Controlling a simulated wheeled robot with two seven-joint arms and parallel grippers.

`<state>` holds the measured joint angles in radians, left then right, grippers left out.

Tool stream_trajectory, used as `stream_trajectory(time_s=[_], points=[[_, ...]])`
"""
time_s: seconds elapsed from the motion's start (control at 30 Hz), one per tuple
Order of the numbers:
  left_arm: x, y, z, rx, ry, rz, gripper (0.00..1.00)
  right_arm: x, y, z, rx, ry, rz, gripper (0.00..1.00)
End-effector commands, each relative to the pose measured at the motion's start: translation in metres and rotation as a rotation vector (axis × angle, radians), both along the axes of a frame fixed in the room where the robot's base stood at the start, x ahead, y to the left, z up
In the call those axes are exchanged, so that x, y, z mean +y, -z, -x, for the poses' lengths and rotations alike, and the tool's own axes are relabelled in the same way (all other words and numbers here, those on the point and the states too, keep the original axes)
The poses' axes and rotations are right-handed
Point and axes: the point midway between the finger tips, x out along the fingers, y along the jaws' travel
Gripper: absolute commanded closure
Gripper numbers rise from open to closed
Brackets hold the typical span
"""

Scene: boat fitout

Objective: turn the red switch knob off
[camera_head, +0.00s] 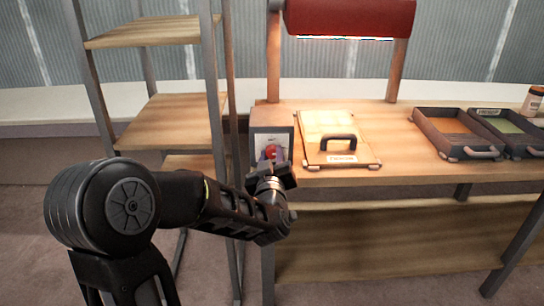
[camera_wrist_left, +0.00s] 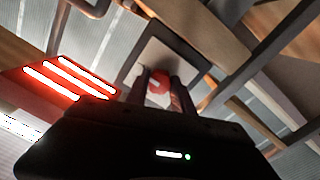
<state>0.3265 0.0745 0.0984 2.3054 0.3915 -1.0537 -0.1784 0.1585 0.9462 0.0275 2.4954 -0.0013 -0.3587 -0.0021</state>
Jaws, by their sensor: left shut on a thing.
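The red switch knob (camera_head: 270,153) sits on the front of a grey switch box (camera_head: 272,118) at the left end of the workbench. My left gripper (camera_head: 268,168) reaches up to the front of the box and is shut on the knob. In the left wrist view the red knob (camera_wrist_left: 158,84) shows between the two fingers of my left gripper (camera_wrist_left: 160,90), with the pale box face behind it. A small light mark shows on the knob there. My right gripper is in neither view.
A wooden board with a black handle (camera_head: 338,142) lies just right of the box. A red lamp (camera_head: 350,18) hangs above the bench. A shelf rack (camera_head: 150,115) stands close on the left.

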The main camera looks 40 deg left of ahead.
Motion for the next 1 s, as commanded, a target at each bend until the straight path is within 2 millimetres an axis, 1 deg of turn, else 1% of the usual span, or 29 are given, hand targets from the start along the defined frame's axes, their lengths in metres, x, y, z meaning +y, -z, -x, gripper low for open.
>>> stream_trajectory(time_s=[0.03, 0.23, 0.53, 0.67, 0.87, 1.0], points=[[0.0, 0.0, 0.0, 0.0, 0.0, 0.0, 0.83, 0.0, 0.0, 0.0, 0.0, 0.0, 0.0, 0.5], [0.0, 0.0, 0.0, 0.0, 0.0, 0.0, 1.0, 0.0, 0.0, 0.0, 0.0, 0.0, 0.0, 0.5], [0.0, 0.0, 0.0, -0.002, 0.0, 0.002, 1.0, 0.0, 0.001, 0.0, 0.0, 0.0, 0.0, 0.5], [0.0, 0.001, 0.0, -0.011, 0.001, 0.014, 1.0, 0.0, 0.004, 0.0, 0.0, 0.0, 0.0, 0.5], [-0.001, 0.003, 0.0, -0.052, 0.001, 0.063, 1.0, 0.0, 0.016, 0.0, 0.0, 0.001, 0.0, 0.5], [0.0, 0.005, 0.0, -0.1, 0.0, 0.128, 1.0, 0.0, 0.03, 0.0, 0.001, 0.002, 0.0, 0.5]])
